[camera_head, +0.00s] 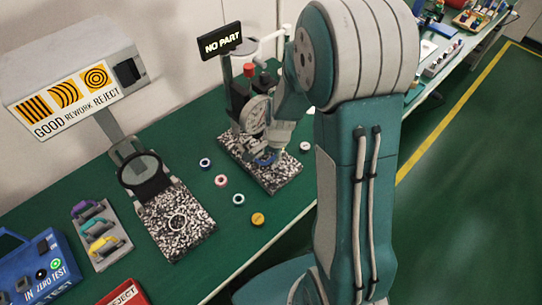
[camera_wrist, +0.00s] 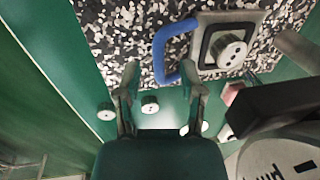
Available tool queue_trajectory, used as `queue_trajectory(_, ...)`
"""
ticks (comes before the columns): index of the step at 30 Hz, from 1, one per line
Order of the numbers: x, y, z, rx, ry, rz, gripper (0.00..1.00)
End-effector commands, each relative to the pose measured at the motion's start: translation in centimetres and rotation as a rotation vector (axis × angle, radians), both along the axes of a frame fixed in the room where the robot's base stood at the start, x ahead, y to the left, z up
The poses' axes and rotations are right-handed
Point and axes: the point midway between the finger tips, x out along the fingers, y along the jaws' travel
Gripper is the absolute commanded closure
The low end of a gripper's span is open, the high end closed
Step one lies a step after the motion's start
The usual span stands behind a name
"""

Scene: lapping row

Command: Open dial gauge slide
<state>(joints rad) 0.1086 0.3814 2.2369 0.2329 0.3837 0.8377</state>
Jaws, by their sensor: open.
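The dial gauge (camera_head: 257,115) stands on a speckled granite base (camera_head: 287,177) on the green bench. Its dial also shows at the lower right of the wrist view (camera_wrist: 285,158). The slide (camera_wrist: 205,70) is a grey plate with a dark-bordered recess, and a round metal piece (camera_wrist: 229,50) with small dark holes sits at its middle. A blue U-shaped handle (camera_wrist: 160,50) is on the slide's left side. My gripper (camera_wrist: 160,82) is open, its fingertips just short of the handle with nothing clearly between them. In the head view my wrist partly hides the slide.
A lit "NO PART" sign (camera_head: 222,40) tops the gauge. Several small round parts, such as a yellow one (camera_head: 258,219), lie in front of the base. A magnifier stand (camera_head: 142,170), a grey sign box (camera_head: 75,75) and a blue tester (camera_head: 35,265) stand left.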

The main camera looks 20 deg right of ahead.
Motion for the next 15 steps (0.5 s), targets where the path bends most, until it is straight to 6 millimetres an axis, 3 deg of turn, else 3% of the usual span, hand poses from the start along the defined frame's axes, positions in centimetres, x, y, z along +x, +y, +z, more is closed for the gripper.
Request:
queue_trajectory(4, 0.18, 0.09, -1.27, 0.0, 0.001, 0.0, 0.49)
queue_trajectory(13, 0.26, 0.09, -1.55, 0.0, -0.001, 0.0, 0.49)
queue_trajectory(14, 0.26, 0.09, -1.55, 0.0, -0.001, 0.0, 0.53)
queue_trajectory(15, 0.26, 0.09, -1.54, 0.0, -0.001, 0.0, 0.71)
